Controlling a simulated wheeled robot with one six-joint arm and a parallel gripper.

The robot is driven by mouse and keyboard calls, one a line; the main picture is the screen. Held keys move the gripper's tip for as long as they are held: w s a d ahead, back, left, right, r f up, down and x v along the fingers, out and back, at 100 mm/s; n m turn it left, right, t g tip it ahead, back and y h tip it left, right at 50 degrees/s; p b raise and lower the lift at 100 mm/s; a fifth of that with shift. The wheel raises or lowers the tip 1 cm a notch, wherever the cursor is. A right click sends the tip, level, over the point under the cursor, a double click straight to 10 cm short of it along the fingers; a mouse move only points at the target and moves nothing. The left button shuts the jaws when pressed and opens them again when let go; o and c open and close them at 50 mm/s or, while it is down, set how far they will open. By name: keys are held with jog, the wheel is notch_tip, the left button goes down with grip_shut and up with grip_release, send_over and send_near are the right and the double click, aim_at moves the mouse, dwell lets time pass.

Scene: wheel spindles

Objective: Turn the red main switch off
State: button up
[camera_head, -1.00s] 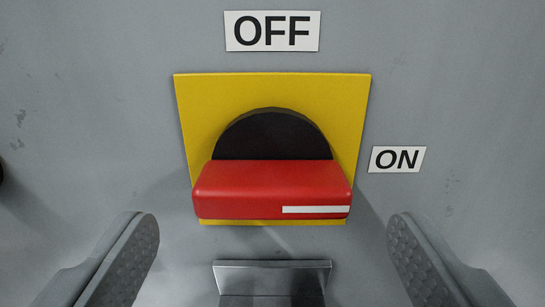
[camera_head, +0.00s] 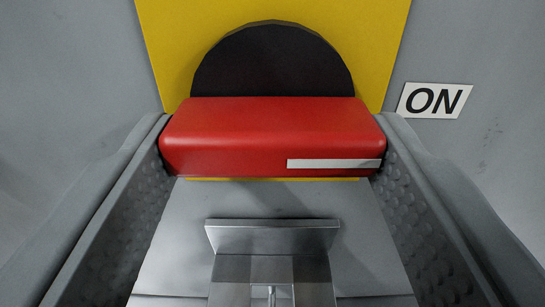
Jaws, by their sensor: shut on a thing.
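The red main switch handle (camera_head: 265,135) lies horizontal in front of a black round disc (camera_head: 272,65) on a yellow plate (camera_head: 385,40). A white stripe (camera_head: 335,163) marks the right half of the handle, on the side of the ON label (camera_head: 433,100). My gripper (camera_head: 271,150) is shut on the handle, one finger at its left end and the other at its right end. The OFF label is out of view now.
The grey panel (camera_head: 65,70) surrounds the yellow plate. A metal bracket-like part (camera_head: 272,238) shows below the handle, between my fingers. The panel near the ON label is otherwise bare.

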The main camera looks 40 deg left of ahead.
jog(key=n, duration=0.4)
jog(key=shift+n, duration=0.3)
jog(key=n, duration=0.4)
jog(key=shift+w+d+r+n, duration=0.1)
jog(key=shift+n, duration=0.3)
jog(key=n, duration=0.4)
jog(key=shift+n, duration=2.3)
jog(key=o, duration=1)
jog(key=shift+r, duration=0.1)
